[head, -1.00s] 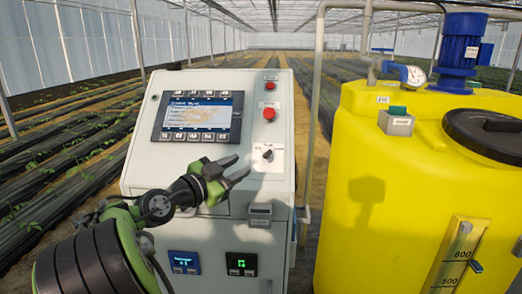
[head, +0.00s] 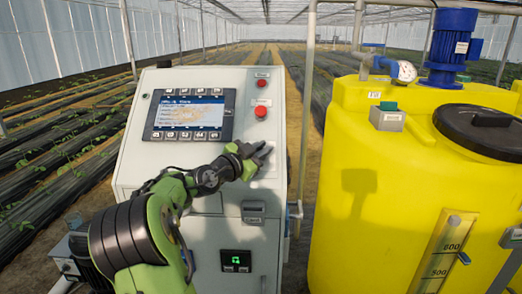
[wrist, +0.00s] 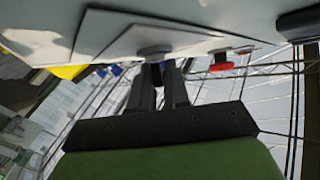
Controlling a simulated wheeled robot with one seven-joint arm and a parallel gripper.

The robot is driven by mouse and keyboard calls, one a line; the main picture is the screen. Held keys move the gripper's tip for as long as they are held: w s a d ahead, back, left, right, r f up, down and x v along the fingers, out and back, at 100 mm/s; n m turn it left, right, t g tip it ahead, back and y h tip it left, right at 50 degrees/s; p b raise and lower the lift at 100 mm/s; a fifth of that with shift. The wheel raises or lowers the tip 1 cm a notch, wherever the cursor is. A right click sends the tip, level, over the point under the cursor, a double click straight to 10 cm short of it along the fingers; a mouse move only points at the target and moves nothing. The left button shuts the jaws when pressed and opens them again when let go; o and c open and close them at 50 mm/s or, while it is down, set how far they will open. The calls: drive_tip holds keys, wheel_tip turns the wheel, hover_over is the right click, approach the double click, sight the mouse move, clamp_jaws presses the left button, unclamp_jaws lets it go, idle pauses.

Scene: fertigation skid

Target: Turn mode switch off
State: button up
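The mode switch is on the right part of the cabinet's front, below the red button; my gripper (head: 265,152) hides it in the head view. In the wrist view, a round grey collar with a dark knob, which looks like the mode switch (wrist: 154,51), sits at my fingertips. My two dark fingers in the wrist view (wrist: 158,80) lie close together, one on each side of the knob, and look shut on it. Which way the knob points cannot be made out.
The grey control cabinet (head: 202,238) carries a screen (head: 190,112) and a red button (head: 261,112), which also shows in the wrist view (wrist: 221,63). A grey holder (head: 253,211) juts out below my gripper. A vertical pipe (head: 305,120) and a yellow tank (head: 390,190) stand to the right.

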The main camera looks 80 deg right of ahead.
clamp_jaws()
